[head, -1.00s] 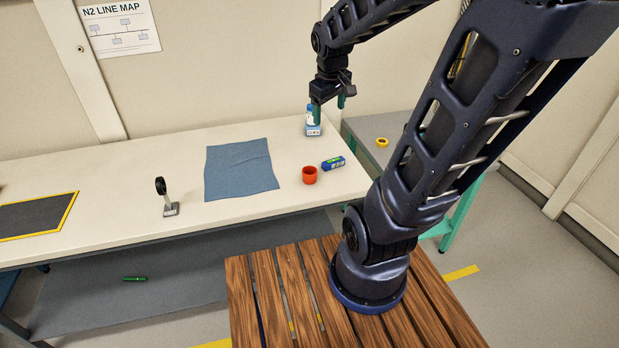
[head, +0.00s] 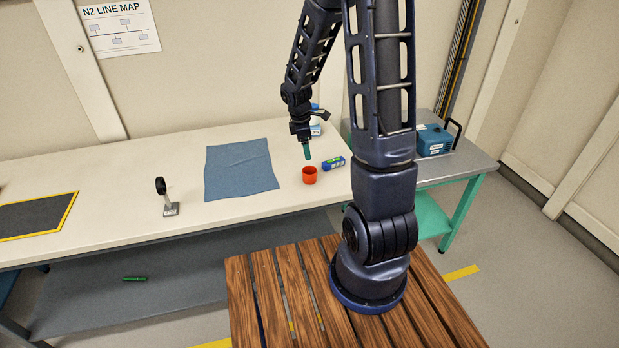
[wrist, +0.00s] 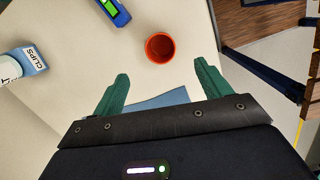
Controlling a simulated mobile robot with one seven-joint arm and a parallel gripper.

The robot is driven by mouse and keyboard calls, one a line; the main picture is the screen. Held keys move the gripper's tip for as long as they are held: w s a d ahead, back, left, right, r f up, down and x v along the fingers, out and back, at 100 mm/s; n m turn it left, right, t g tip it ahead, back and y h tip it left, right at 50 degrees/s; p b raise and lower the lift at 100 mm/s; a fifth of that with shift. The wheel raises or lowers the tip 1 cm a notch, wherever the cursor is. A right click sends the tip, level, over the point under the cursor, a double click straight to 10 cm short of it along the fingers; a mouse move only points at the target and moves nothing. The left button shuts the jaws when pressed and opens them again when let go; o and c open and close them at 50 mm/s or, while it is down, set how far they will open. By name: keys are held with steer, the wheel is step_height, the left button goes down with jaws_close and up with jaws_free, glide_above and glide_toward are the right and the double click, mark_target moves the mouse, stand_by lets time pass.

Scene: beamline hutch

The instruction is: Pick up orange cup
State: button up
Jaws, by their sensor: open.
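The orange cup (head: 309,175) stands upright on the white bench, right of the blue cloth. In the wrist view the cup (wrist: 160,47) shows its open top, beyond the fingertips and roughly between their lines. My gripper (head: 307,152) is above the bench, just over the cup in the head view. In the wrist view my gripper (wrist: 161,82) has its two green fingers spread wide, with nothing between them but bench and cloth. The gripper does not touch the cup.
A blue and green box (head: 333,163) lies close right of the cup. A clips box (wrist: 33,60) stands behind it. The blue cloth (head: 240,170) lies flat to the left. A blue case (head: 434,140) sits on the side table.

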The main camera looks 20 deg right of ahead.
mark_target(310, 173)
steer(key=shift+n, duration=0.5)
steer(key=shift+w+d+f, duration=0.1)
steer(key=shift+d+f, duration=0.1)
steer(key=shift+f, duration=2)
steer(key=shift+d+f, duration=0.25)
steer(key=shift+f, duration=1.95)
steer(key=shift+w+d+f, duration=0.1)
steer(key=shift+d+f, duration=0.1)
steer(key=shift+f, duration=2)
steer(key=c, duration=1.1)
